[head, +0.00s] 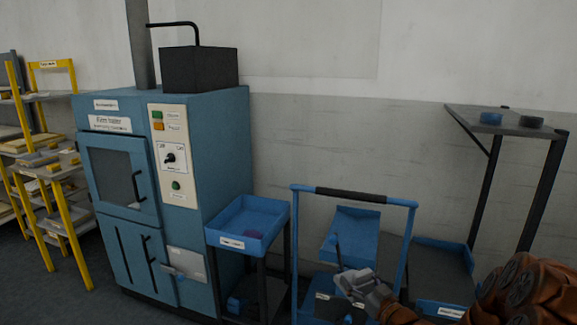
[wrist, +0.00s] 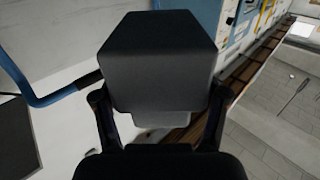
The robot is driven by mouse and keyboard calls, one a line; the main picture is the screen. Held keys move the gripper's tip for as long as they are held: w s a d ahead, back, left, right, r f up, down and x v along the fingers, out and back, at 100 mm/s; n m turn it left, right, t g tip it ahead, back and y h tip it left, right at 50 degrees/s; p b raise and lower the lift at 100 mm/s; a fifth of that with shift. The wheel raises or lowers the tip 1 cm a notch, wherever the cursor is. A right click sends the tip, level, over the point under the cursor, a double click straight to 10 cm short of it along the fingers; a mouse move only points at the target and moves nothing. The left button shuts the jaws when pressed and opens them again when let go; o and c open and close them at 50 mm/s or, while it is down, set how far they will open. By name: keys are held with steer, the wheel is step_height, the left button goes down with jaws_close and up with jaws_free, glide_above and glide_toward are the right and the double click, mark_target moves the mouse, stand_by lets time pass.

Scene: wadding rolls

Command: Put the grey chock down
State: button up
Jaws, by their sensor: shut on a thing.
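The grey chock (wrist: 156,62) is a dark grey block with bevelled edges, large in the wrist view. My gripper (wrist: 157,108) is shut on it, with one finger on each side of its lower part. The chock hides what lies straight beyond it. In the head view my gripper (head: 362,285) is at the lower right of centre, in front of the blue trolley (head: 410,240). There I cannot clearly tell the chock from the gripper.
A blue machine (head: 225,170) stands left of centre. Beside it is a stand with a blue tray (head: 233,243) holding a small purple thing (head: 251,233). A tilted blue tray (head: 352,232) shows behind the trolley handle. A shelf (head: 505,123) at right bears a blue disc (head: 491,118) and a black disc (head: 531,122).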

mark_target(359, 275)
steer(key=shift+n+g+y, duration=0.3)
steer(key=shift+n+y, duration=0.1)
steer(key=shift+y, duration=0.1)
steer(key=s+r+p, duration=0.2)
steer(key=r+p, duration=0.2)
steer(key=r, duration=0.1)
steer(key=shift+s+a+r, duration=0.15)
steer(key=shift+s+a, duration=0.2)
steer(key=shift+s, duration=0.05)
steer(key=w+r+m+t+h, duration=0.2)
steer(key=w+r+m+h, duration=0.3)
steer(key=w+r, duration=0.8)
step_height(359, 275, up, 3)
steer(key=h, duration=0.3)
steer(key=shift+w+m, duration=0.15)
steer(key=shift+m, duration=0.15)
steer(key=shift+a, duration=0.1)
